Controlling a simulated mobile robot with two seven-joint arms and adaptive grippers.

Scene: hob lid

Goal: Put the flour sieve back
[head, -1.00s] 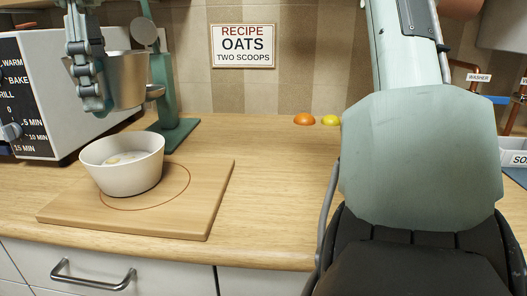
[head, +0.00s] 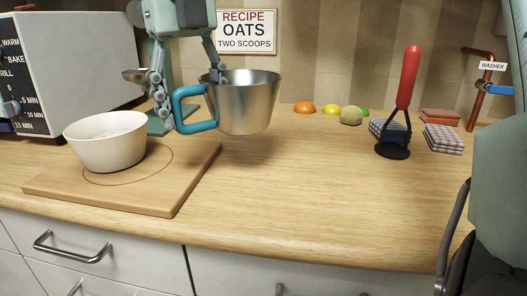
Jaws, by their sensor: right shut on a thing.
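The flour sieve, a metal cup (head: 242,105) with a blue loop handle (head: 178,108), hangs upright above the counter, right of the bowl. My right gripper (head: 190,92) comes down from the top and is shut on it at the handle side. One finger is outside by the handle, the other at the rim; the exact contact is partly hidden. A cream bowl (head: 105,150) with pale contents stands on the wooden board (head: 165,193). A green stand (head: 160,122) behind is largely hidden by the gripper. My left gripper is not in view.
A masher with a red handle (head: 408,78) stands upright at the right, by folded cloths (head: 443,138). Several fruits, including an orange one (head: 304,107), lie along the wall. An oven (head: 75,65) is at the left. The counter's front middle (head: 310,190) is clear.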

